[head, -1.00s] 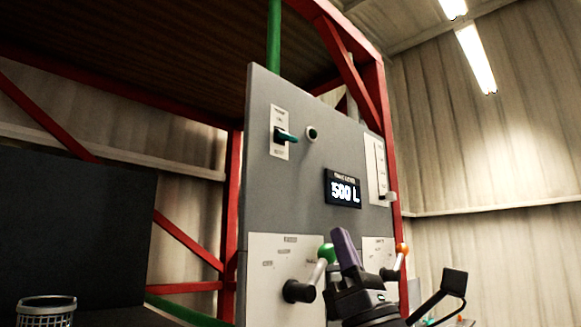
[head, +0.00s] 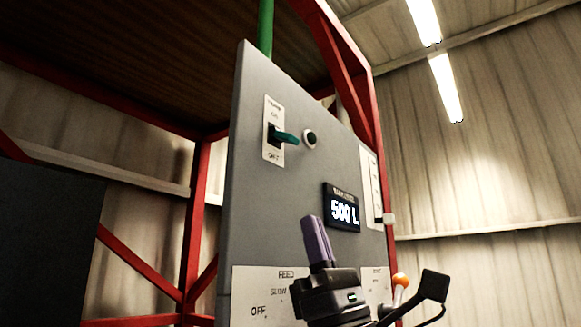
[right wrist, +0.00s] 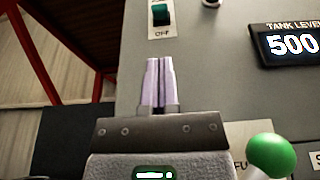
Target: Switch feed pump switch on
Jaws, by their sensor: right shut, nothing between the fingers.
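The feed pump switch is a teal toggle lever (head: 286,138) on a white plate (head: 271,152) marked with OFF at its bottom, high on the grey panel (head: 262,205). The lever sticks out toward me. It also shows in the right wrist view (right wrist: 161,14) at the top, above my fingers. My right gripper (head: 318,240) is in front of the panel, below and right of the switch, apart from it. Its purple fingers are shut and empty, pointing up toward the switch in the right wrist view (right wrist: 159,65). My left gripper is not in view.
A small round lamp or button (head: 310,139) sits right of the switch. A display (head: 342,208) reads 500 L. A green-knobbed lever (right wrist: 270,156) and an orange-knobbed lever (head: 400,281) stick out lower down. A slider (head: 388,218) is at the panel's right. Red frame posts (head: 195,220) flank the panel.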

